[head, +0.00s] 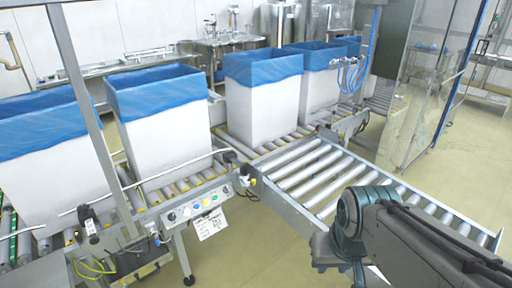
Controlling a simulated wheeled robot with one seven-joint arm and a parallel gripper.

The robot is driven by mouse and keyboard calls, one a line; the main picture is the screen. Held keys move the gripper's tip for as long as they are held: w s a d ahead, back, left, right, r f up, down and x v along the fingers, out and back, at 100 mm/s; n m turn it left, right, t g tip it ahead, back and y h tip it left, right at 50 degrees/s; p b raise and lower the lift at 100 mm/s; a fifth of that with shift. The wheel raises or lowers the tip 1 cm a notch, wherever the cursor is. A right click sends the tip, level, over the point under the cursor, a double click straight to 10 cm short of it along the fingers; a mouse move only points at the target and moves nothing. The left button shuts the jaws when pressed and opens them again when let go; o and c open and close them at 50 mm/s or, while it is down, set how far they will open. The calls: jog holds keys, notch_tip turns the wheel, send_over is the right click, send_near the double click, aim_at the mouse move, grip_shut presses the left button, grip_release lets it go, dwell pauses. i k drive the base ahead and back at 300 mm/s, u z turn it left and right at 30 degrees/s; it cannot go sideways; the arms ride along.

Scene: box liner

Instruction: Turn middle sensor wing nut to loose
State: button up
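The sensor wing nut is too small to make out. One small sensor with a bracket (90,226) sits on the conveyor's near rail at the left. Another small sensor fitting (246,178) sits at the rail corner, right of the control panel (198,207). A dark clamp or knob (229,157) is on the thin rod just above it. I cannot tell which of these is the middle sensor. My arm reaches in from the lower right, over the roller conveyor. My gripper is not visible; it is out of frame or hidden behind the arm.
Tall white boxes with blue liners (160,125) stand on the roller line. An empty roller conveyor (330,175) branches right, beneath my arm. A slanted metal post (88,110) rises at the left. Clear floor (260,250) lies before the control panel. A transparent guard panel (440,70) stands at right.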

aim_at(244, 178)
jog(key=u, duration=0.05)
jog(key=i, duration=1.75)
jog(key=u, duration=0.15)
